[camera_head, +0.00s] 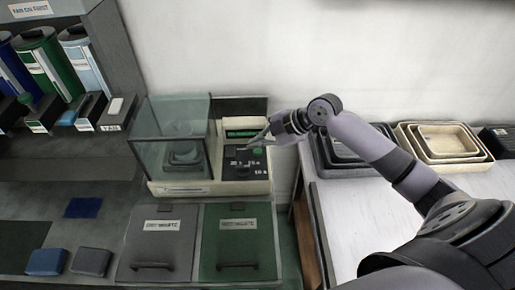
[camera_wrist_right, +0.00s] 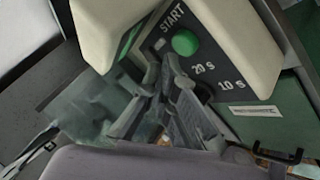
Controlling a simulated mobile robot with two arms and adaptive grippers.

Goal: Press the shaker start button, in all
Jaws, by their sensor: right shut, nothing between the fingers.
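The shaker (camera_head: 262,187) is a beige-framed unit with a dark control panel, beside a glass enclosure (camera_head: 157,141). The green start button (camera_head: 258,150) sits on that panel. In the right wrist view the round green button (camera_wrist_right: 185,42) lies beside the word START, with "20 S" and "10 S" labels below it. My right gripper (camera_head: 255,141) is shut and empty, reaching in from the right over the panel. In the wrist view its fingertips (camera_wrist_right: 165,64) are just left of and below the button; I cannot tell whether they touch the panel. My left gripper is not in view.
A grey bin lid (camera_head: 160,245) and a green bin lid (camera_head: 238,245) lie in front of the shaker. Nested trays (camera_head: 445,143) stand on the white table (camera_head: 345,215) at right. A white wall is behind.

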